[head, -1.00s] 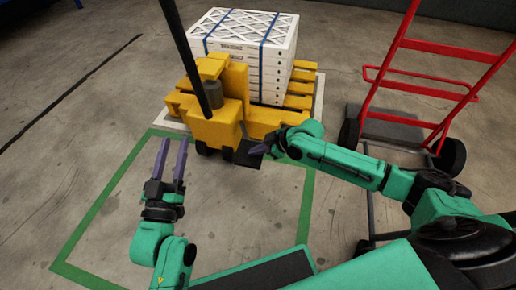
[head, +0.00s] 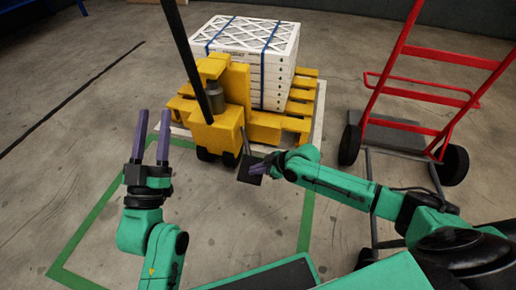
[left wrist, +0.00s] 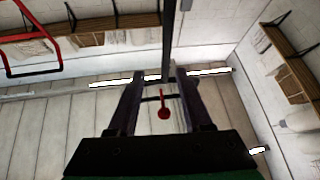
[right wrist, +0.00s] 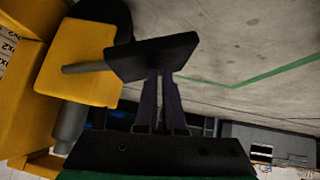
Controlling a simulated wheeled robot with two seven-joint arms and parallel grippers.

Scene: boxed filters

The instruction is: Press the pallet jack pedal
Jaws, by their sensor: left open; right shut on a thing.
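The yellow pallet jack (head: 214,130) stands with its dark handle upright near the middle of the head view. Its pedal is a dark square plate (head: 247,175) on a grey rod, low on the jack's near right side. My right gripper (head: 264,166) reaches it from the right and is shut on it. In the right wrist view the fingers (right wrist: 158,78) meet the pedal plate (right wrist: 150,56), which hides their tips. My left gripper (head: 154,114) is open and empty, left of the jack and apart from it. Its fingers also show in the left wrist view (left wrist: 162,75).
Strapped white filter boxes (head: 247,36) sit on a yellow pallet (head: 291,122) behind the jack. A red hand truck (head: 425,85) stands at the right, close to my right arm.

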